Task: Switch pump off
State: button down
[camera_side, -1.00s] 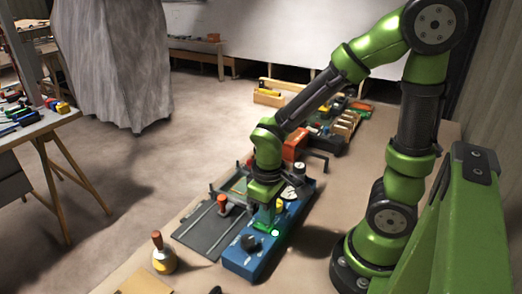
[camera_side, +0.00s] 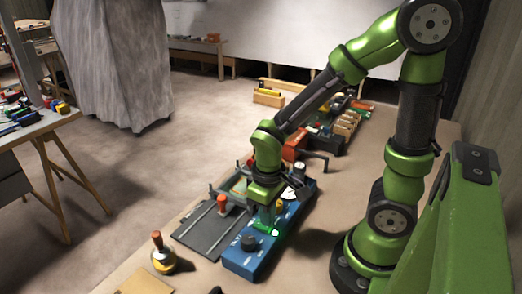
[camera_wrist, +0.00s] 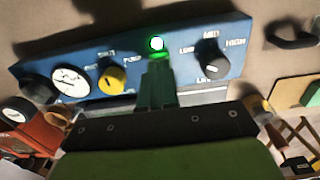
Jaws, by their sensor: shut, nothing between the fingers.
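A blue control panel (camera_side: 250,262) lies on the bench. It also shows in the wrist view (camera_wrist: 225,28). It carries a lit green round lamp or button (camera_wrist: 157,43), a yellow knob (camera_wrist: 112,80), a black knob (camera_wrist: 212,65) with LOW, MID and HIGH marks, and a white dial gauge (camera_wrist: 70,82). The small labels near the yellow knob are too blurred to read surely. My gripper (camera_wrist: 157,68) is shut and empty. Its fingertips are close to the lit green round part, between the two knobs. I cannot tell whether they touch the panel.
A grey plate with rails (camera_side: 205,235) and a red-topped post lies left of the panel. Wooden racks and small parts (camera_side: 345,125) crowd the bench behind.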

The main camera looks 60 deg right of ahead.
jog(key=shift+f, duration=0.65)
jog(key=shift+r, duration=3.55)
notch_tip(320, 180, up, 12)
jog(key=m+t+y, duration=0.2)
jog(key=m+t, duration=0.2)
jog(key=t, duration=0.3)
jog(key=shift+s+f, duration=0.2)
jog(key=shift+s, duration=0.05)
